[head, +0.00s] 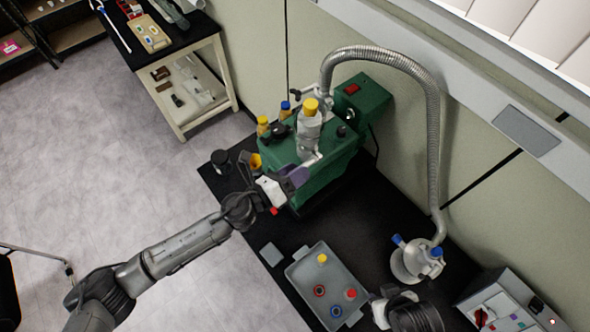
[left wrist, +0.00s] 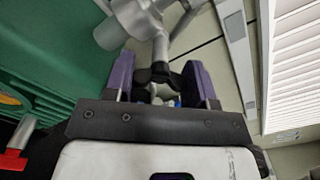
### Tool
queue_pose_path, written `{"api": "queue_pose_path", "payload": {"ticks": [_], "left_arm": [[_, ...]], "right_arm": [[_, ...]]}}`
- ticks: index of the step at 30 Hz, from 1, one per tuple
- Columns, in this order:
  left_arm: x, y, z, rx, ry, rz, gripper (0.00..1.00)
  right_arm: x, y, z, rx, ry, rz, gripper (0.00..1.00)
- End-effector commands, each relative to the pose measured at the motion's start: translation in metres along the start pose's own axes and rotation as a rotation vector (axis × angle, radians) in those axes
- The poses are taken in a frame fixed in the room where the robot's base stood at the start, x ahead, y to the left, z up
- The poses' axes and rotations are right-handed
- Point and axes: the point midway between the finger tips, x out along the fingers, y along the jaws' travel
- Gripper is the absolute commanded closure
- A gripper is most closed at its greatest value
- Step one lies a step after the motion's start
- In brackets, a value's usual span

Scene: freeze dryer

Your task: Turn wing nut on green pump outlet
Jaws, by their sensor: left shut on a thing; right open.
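The green pump (head: 325,185) stands on the black bench. My left gripper (head: 296,176) is at the front of the pump, beside the lower end of this fitting. In the left wrist view its purple fingers (left wrist: 162,85) are shut on a small dark part (left wrist: 158,74) below a silver pipe (left wrist: 160,45). This part appears to be the wing nut; its wings are hard to make out, and the fingers hide it in the head view. My right gripper (head: 380,312) is low in the head view, its fingers unclear.
A grey tray (head: 300,272) with small coloured-ring parts lies on the black mat in front. A ribbed metal hose (head: 434,130) arches from the pump to a metal fitting with blue knobs (head: 410,265). A control box (head: 510,305) stands at lower right.

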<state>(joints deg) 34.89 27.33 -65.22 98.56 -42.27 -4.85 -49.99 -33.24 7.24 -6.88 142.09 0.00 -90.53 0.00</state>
Motion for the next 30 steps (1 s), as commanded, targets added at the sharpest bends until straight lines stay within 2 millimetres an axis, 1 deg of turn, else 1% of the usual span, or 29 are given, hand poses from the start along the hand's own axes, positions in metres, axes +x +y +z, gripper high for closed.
{"api": "queue_pose_path", "payload": {"ticks": [6, 15, 21, 30], "left_arm": [[0.0, -0.0004, 0.0003, 0.188, 0.0, 0.0, 0.73], [0.0, -0.0002, 0.0001, 0.386, 0.0, 0.0, 0.73], [0.0, -0.0001, -0.0001, 0.464, 0.0, 0.0, 0.73], [0.0, 0.0, -0.0002, 0.508, 0.0, 0.0, 0.73]], "right_arm": [[-0.004, -0.0011, -0.0016, 0.004, 0.001, -0.003, 0.57], [-0.007, -0.0026, -0.0029, 0.01, 0.001, -0.008, 0.57], [-0.008, -0.0025, -0.0032, 0.009, 0.001, -0.007, 0.57], [-0.0085, -0.0013, -0.003, 0.005, 0.001, -0.004, 0.57]]}}
